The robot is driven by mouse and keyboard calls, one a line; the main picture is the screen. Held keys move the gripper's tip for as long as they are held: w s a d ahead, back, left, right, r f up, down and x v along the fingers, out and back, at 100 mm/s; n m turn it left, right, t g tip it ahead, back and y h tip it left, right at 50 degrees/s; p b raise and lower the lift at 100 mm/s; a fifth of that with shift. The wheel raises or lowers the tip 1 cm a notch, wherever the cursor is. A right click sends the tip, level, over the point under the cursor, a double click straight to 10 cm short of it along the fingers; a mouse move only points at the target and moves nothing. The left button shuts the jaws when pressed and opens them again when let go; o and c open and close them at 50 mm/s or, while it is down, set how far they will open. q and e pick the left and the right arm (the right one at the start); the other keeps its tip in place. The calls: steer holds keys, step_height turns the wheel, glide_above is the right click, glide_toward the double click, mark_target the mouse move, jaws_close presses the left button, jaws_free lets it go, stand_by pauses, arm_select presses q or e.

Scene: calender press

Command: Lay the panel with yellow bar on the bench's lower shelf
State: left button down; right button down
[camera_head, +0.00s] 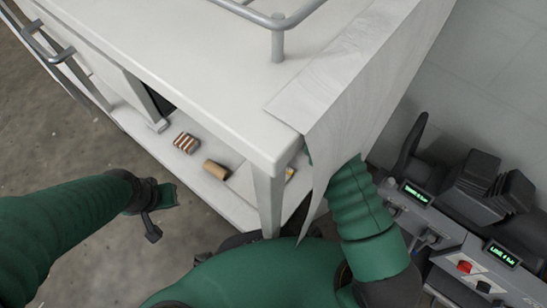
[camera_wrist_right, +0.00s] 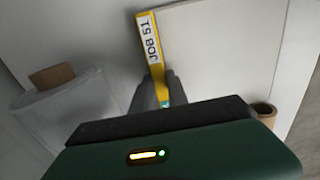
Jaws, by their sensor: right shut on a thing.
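The panel with the yellow bar (camera_wrist_right: 215,50) is a pale flat board in the right wrist view. Its yellow edge bar carries a white "JOB 51" label. My right gripper (camera_wrist_right: 160,98) is shut on the yellow bar's near end. In the head view my right gripper is hidden behind the bench's corner and hanging sheet; only a speck of yellow (camera_head: 290,173) shows there. The bench's lower shelf (camera_head: 222,202) runs under the white top. My left gripper (camera_head: 161,212) is open and empty, in front of the shelf and apart from it.
A striped brown block (camera_head: 186,143) and a brown roll (camera_head: 215,169) lie on the shelf. A pale sheet (camera_head: 345,85) drapes over the bench top's edge beside my right arm. A bench leg (camera_head: 270,200) stands near it. A control console (camera_head: 465,255) is at right.

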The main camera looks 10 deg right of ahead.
steer(key=c, duration=1.3)
jaws_free()
step_height(320, 180, up, 12)
steer(key=p, duration=0.7)
steer(key=shift+p, duration=0.3)
